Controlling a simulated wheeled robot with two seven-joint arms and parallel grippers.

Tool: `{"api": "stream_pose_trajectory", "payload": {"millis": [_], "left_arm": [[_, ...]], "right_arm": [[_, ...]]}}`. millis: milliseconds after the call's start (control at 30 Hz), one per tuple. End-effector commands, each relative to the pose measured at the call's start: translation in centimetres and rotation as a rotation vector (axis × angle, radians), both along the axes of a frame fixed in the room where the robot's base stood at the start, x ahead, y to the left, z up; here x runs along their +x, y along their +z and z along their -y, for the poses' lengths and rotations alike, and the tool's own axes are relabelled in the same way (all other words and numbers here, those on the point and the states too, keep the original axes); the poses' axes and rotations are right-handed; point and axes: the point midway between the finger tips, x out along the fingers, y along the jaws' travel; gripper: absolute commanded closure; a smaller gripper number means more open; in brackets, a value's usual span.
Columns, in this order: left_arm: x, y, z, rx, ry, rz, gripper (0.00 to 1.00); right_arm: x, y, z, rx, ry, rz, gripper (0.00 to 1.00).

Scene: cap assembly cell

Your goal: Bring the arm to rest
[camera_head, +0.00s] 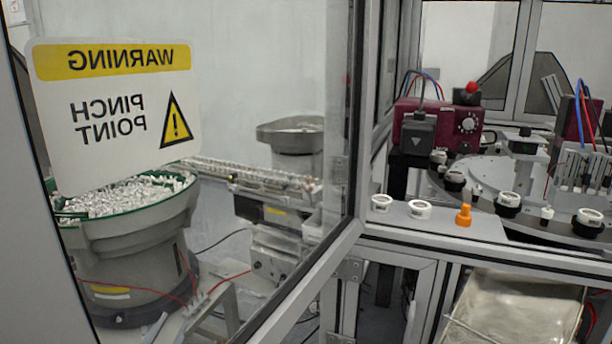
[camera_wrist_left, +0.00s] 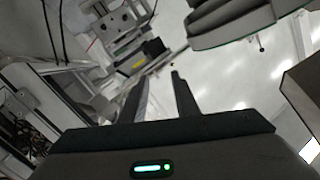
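My left gripper (camera_wrist_left: 160,85) shows in the left wrist view, its two dark fingers apart with nothing between them. Behind the fingers are a pale floor and machine parts, with no object close to the tips. I cannot make out the left gripper or arm with certainty in the head view. My right gripper is in neither view.
A glass panel with a mirrored warning sign (camera_head: 112,115) and metal frame stands at left. Behind it is a bowl feeder (camera_head: 130,240). White caps (camera_head: 420,209) and an orange piece (camera_head: 463,215) sit on a ledge beside a rotary table (camera_head: 480,175). A tray (camera_head: 515,310) lies below.

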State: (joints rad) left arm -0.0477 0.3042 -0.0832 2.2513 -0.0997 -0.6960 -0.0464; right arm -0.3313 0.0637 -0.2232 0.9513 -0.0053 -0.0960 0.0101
Motion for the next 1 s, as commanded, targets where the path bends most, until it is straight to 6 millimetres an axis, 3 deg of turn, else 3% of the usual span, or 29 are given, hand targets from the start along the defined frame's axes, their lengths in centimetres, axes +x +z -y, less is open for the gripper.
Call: {"api": "stream_pose_trajectory", "payload": {"millis": [33, 200, 400, 600, 1000], "left_arm": [[-1.8, -3.0, 0.4, -0.024, 0.012, -0.089, 0.72], [-8.2, -11.5, 1.4, -0.09, 0.056, -0.378, 0.72], [-17.7, -19.1, 3.1, -0.152, 0.103, -0.703, 0.72], [-24.8, -22.8, 4.2, -0.184, 0.132, -0.917, 0.72], [-34.8, -25.5, 5.9, -0.221, 0.166, -1.193, 0.72]], "right_arm": [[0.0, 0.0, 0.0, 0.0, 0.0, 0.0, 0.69], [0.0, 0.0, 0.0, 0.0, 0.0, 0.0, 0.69], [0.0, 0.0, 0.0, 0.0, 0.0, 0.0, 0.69], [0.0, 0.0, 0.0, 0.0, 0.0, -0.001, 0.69], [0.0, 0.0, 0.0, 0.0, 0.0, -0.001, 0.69]]}}
